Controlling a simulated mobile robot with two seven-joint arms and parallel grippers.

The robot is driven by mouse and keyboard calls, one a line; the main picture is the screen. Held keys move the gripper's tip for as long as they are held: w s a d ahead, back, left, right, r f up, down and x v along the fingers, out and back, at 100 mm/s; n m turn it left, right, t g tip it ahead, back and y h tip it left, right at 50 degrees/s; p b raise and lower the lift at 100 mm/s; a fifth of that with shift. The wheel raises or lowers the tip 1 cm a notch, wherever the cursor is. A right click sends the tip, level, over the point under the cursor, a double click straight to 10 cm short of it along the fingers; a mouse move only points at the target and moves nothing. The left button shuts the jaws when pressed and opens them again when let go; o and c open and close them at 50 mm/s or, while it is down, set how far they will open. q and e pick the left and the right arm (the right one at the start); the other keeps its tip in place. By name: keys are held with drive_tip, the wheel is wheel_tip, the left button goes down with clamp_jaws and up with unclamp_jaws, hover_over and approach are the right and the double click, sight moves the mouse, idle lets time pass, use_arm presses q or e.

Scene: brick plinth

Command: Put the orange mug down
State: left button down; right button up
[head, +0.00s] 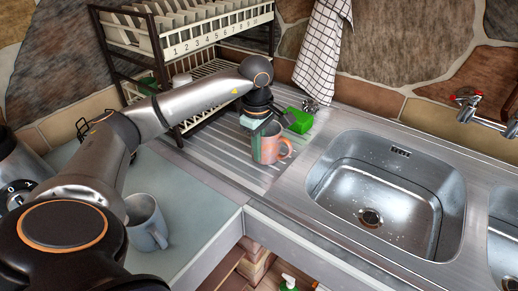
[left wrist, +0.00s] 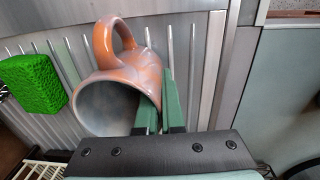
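The orange mug (head: 267,144), with greenish-grey patches and its handle to the right, is upright at the ribbed steel drainboard (head: 222,133), left of the sink. I cannot tell whether its base touches the board. My left gripper (head: 257,121) is above it at the rim. In the left wrist view the mug (left wrist: 143,76) shows its grey inside. The green fingers of my left gripper (left wrist: 161,115) are close together at its wall, one inside the opening and one outside, shut on it. My right gripper is not in view.
A green sponge (head: 299,120) lies just behind the mug. A grey-blue mug (head: 146,222) stands on the pale counter (head: 196,226). The sink basin (head: 385,185) is empty.

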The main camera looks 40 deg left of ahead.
use_arm(q)
drive_tip(key=shift+f, duration=0.15)
drive_tip(key=c, duration=1)
unclamp_jaws()
drive_tip(key=shift+c, duration=0.2)
wheel_tip(320, 180, up, 12)
drive_tip(key=p, duration=0.1)
drive_tip(key=shift+s+d+r, duration=0.15)
drive_tip(key=shift+s+r, duration=0.05)
drive_tip(key=shift+s, duration=0.15)
